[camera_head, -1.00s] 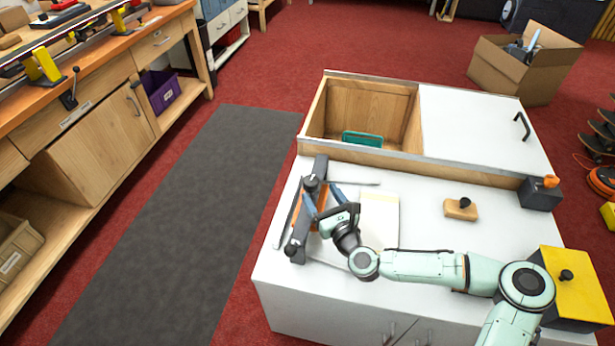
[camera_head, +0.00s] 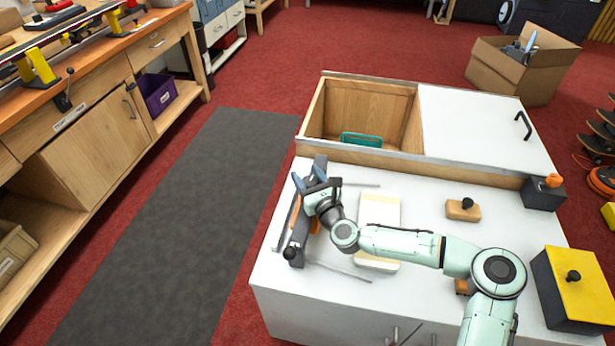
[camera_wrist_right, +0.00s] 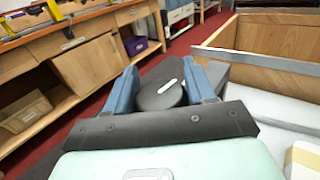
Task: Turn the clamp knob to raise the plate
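The clamp is a dark bar (camera_head: 299,240) with a round black knob near each end, at the left of the white bench top. Its near knob (camera_head: 289,253) is uncovered. An orange strip (camera_head: 315,226), perhaps the plate, shows partly behind my arm. My right gripper (camera_head: 310,180) is at the clamp's far end, hiding the far knob in the head view. In the right wrist view, that black knob (camera_wrist_right: 160,96) with a white mark lies between the blue fingers of my right gripper (camera_wrist_right: 163,82). Narrow gaps show beside it, so the gripper looks open. My left gripper is out of view.
A cream block (camera_head: 379,210) lies right of the clamp, partly under my arm. A small wooden block with a black knob (camera_head: 463,210) and a yellow-topped box (camera_head: 578,280) stand farther right. An open wooden bin (camera_head: 365,105) is behind. Thin rods lie near the clamp.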

